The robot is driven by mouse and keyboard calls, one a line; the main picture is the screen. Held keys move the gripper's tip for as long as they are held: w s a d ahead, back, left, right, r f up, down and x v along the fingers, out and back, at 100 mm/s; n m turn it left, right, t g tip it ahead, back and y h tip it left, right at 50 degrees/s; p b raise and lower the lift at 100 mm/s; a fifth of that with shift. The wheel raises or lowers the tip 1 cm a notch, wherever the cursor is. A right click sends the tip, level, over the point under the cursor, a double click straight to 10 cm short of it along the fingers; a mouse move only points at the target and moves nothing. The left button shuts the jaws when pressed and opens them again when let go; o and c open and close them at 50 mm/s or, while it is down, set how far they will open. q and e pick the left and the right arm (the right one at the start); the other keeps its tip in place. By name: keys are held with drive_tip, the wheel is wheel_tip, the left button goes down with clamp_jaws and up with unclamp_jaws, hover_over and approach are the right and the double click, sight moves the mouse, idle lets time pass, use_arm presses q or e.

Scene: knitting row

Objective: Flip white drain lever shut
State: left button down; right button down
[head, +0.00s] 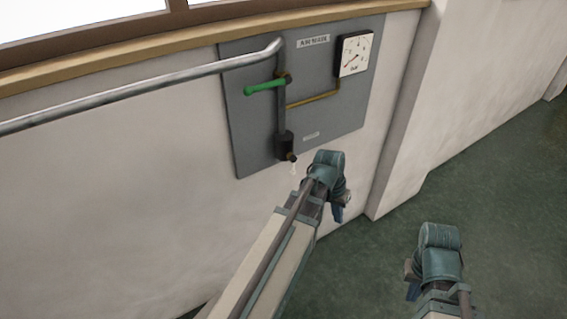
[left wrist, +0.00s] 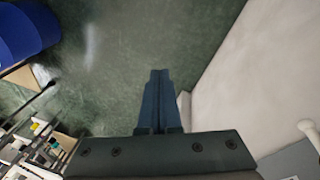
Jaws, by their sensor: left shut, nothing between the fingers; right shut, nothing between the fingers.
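The white drain lever (head: 293,169) is small and hangs down below the dark drain fitting (head: 285,146) at the bottom of the grey wall panel (head: 255,140). A pale rounded end at the right edge of the left wrist view (left wrist: 308,129) may be this lever. My left gripper (head: 338,214) is shut and empty, pointing down, to the right of and below the lever, not touching it. Its two blue fingers lie together in the left wrist view (left wrist: 160,72). My right gripper (head: 413,291) is shut and empty, lower right, well away from the panel.
A green lever (head: 265,87) sits on the vertical pipe above the drain, with a gauge (head: 355,53) to its right. A grey pipe (head: 150,85) runs left along the wall. A wall corner (head: 398,130) juts out to the right. The green floor (head: 490,170) is clear there.

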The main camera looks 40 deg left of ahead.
use_arm(q)
drive_tip(key=w+a+r+n+t+p, duration=0.1)
drive_tip(key=w+a+r, duration=0.1)
drive_tip(key=a, duration=0.5)
drive_tip(key=w+a+r+n+t+p, duration=0.1)
drive_tip(key=a+r+n+t, duration=0.1)
drive_tip(key=a, duration=0.6)
drive_tip(key=n+t+p, duration=0.1)
drive_tip(key=n+t, duration=0.1)
drive_tip(key=t, duration=0.1)
approach(293, 166)
drive_tip(key=s+a, duration=0.4)
drive_tip(key=a, duration=0.2)
drive_tip(key=shift+a+r, duration=0.1)
drive_tip(key=shift+r, duration=0.2)
drive_tip(key=shift+f, duration=0.1)
drive_tip(key=w+d+f+b, duration=0.5)
drive_tip(key=w+f+b, duration=0.2)
drive_tip(key=w, duration=0.1)
drive_tip(key=shift+f+b, duration=0.3)
drive_tip(key=shift+f, duration=0.1)
drive_tip(key=shift+d, duration=0.1)
